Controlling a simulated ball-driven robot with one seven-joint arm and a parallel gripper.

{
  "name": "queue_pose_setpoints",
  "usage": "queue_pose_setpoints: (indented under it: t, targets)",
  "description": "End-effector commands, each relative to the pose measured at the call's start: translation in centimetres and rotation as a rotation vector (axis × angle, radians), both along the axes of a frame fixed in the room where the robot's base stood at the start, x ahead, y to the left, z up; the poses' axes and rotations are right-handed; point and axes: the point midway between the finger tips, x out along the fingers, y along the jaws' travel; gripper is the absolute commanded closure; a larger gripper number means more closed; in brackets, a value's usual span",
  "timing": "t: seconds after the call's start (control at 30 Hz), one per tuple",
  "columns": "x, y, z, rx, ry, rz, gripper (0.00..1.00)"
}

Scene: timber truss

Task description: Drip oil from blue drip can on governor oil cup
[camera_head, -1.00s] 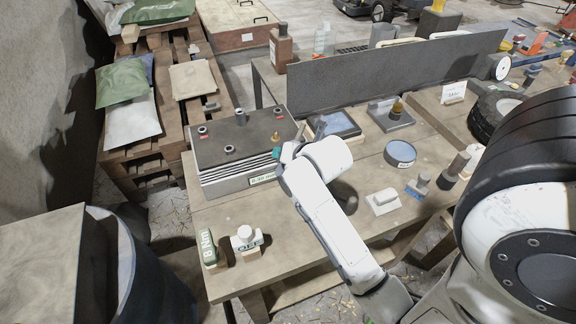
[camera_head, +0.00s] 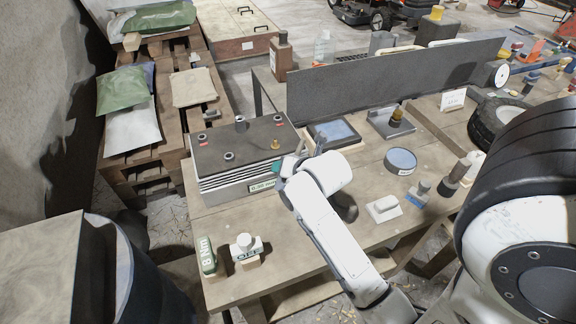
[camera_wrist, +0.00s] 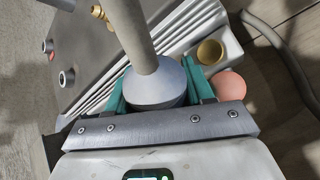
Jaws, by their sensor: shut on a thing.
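My gripper (camera_wrist: 160,90) has teal fingers and is shut on the blue-grey drip can (camera_wrist: 158,82), a cone with a long grey spout, seen in the wrist view. The spout points up and away past the finned block (camera_head: 235,150). In the head view my gripper (camera_head: 284,168) is at the block's right front edge, and the can is mostly hidden by my arm. A small brass fitting (camera_head: 275,143) stands on the block top. In the wrist view a round brass cup (camera_wrist: 210,52) lies right of the spout. I cannot tell which brass piece is the governor oil cup.
A pinkish ball-shaped thing (camera_wrist: 229,85) is close to the right finger. A blue-topped round tin (camera_head: 400,160), a white block (camera_head: 384,208) and a green 8 Nm label block (camera_head: 207,256) stand on the bench.

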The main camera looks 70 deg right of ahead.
Motion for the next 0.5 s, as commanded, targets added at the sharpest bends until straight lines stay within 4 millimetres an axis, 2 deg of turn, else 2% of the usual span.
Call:
queue_pose_setpoints:
  t: [0.03, 0.5]
  targets:
    - [0.0, 0.1, 0.6, 0.019, -0.007, 0.0, 0.91]
    - [0.6, 1.6, 0.7, 0.245, -0.087, -0.001, 0.91]
